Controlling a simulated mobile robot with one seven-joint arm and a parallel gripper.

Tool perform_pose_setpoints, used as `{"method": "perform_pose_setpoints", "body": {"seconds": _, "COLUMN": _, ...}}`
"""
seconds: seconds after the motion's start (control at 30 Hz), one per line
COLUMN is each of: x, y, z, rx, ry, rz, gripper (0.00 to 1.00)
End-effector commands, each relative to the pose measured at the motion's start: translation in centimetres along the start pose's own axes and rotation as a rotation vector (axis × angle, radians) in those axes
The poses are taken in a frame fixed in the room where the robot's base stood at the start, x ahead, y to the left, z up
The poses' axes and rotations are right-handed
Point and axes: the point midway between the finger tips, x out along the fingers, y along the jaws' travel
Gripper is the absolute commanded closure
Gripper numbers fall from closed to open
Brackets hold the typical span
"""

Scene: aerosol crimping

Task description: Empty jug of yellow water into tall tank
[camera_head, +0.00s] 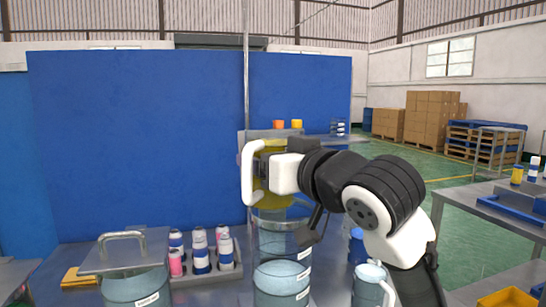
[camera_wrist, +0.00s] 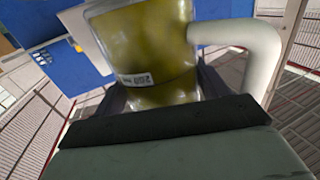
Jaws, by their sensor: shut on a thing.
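My gripper (camera_head: 283,174) is shut on a clear jug of yellow water (camera_head: 272,196), held up in the middle of the head view. Its white handle (camera_head: 249,172) is on the left there. In the wrist view the jug (camera_wrist: 150,45) fills the top middle, with a small label and the handle at right. Its rim is hard to make out in either view. The tall tank (camera_head: 281,282), a clear cylinder with pale blue liquid low in it, stands directly below the jug in the head view. Whether any water is flowing cannot be told.
A wide tank (camera_head: 137,288) with a handled lid (camera_head: 125,248) stands at left. A rack (camera_head: 224,272) of small bottles is between the tanks. Another jug (camera_head: 370,278) with a white handle stands right of the tall tank. A thin pole (camera_head: 246,80) rises behind.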

Motion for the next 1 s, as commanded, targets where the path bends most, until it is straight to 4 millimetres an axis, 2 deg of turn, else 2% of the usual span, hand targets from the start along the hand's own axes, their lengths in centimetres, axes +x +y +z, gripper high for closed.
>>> {"method": "perform_pose_setpoints", "body": {"seconds": 1.0, "x": -0.55, "y": -0.67, "z": -1.37, "rx": 0.186, "ry": -0.135, "rz": 0.002, "gripper": 0.69}}
